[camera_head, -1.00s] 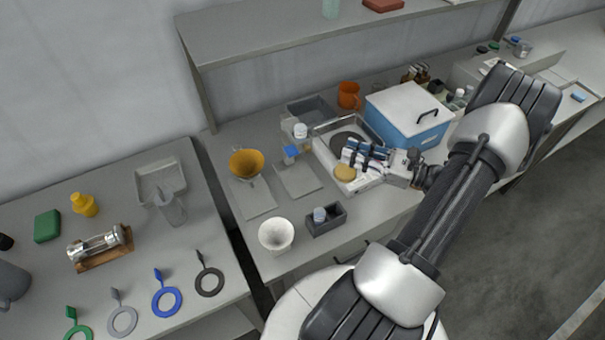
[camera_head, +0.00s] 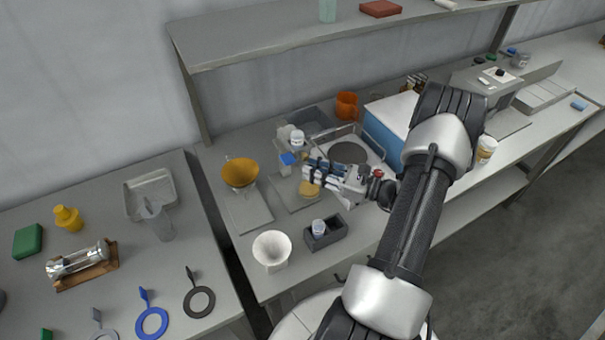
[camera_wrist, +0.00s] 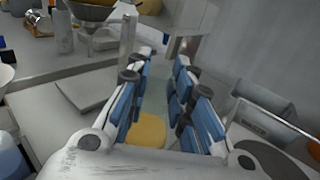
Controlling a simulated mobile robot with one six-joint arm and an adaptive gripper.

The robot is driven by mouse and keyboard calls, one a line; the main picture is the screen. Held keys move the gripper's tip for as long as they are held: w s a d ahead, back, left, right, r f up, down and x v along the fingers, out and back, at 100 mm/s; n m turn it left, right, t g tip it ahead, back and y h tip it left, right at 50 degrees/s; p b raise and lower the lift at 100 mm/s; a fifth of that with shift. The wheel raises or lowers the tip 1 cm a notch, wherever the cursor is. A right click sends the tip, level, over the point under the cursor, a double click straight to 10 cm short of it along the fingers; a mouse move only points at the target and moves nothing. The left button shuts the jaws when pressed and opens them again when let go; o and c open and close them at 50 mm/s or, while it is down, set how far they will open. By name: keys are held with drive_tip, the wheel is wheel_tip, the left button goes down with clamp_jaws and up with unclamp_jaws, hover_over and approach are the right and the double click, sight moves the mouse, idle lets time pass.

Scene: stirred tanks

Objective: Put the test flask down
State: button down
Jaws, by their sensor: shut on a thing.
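My gripper (camera_head: 314,170) has blue-padded fingers and is shut on the test flask (camera_head: 309,189). In the head view only the flask's yellow lower part shows clearly. In the wrist view the flask (camera_wrist: 146,130) shows as clear glass with yellow contents between the fingers. The gripper hides part of the flask. The flask appears over or beside a flat grey plate (camera_head: 286,196); I cannot tell whether it touches.
The stirrer with a dark round plate (camera_head: 348,152) and a rail is just behind the gripper. Left are a blue-topped item (camera_head: 288,159) and an orange funnel (camera_head: 240,172). A white funnel-shaped cup (camera_head: 271,248) and a dark holder (camera_head: 325,233) stand in front.

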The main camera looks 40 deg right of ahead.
drive_tip(key=w+f, duration=0.1)
drive_tip(key=w+a+f, duration=0.1)
drive_tip(key=w+b, duration=0.1)
drive_tip(key=shift+w+a+f, duration=0.25)
drive_tip(key=shift+a+f, duration=0.05)
drive_tip(key=shift+f, duration=0.1)
drive_tip(key=shift+f, duration=0.1)
drive_tip(key=c, duration=1.4)
unclamp_jaws()
drive_tip(key=shift+r, duration=0.25)
drive_tip(key=p+v, duration=0.1)
drive_tip(key=v, duration=1.1)
drive_tip(key=shift+s+f, duration=0.1)
